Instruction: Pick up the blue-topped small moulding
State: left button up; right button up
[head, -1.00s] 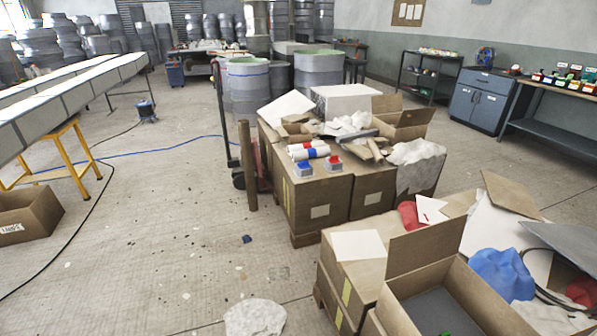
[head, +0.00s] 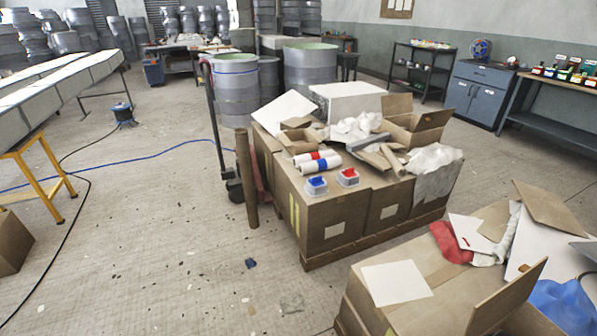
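The blue-topped small moulding (head: 316,185) is a pale block with a blue top. It sits near the front left corner of the top of a cardboard box stack (head: 330,207). A similar red-topped moulding (head: 348,177) stands just to its right, a small gap apart. Neither of my grippers shows in the head view.
Rolls with red and blue bands (head: 318,163) lie behind the mouldings. Crumpled white material, scraps and an open carton (head: 415,122) cover the rest of the stack. A brown post (head: 246,178) and hand truck (head: 216,130) stand at its left. Floor (head: 180,240) at front left is mostly clear.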

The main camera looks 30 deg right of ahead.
aim_at(316, 185)
jog(key=i, duration=0.6)
jog(key=i+z, duration=0.15)
jog(key=i, duration=0.5)
jog(key=i+j, duration=0.15)
jog(key=i, duration=0.45)
jog(key=i+j+z, duration=0.1)
jog(key=i, duration=0.55)
jog(key=i+j+z, duration=0.1)
jog(key=i, duration=0.5)
jog(key=j, duration=0.1)
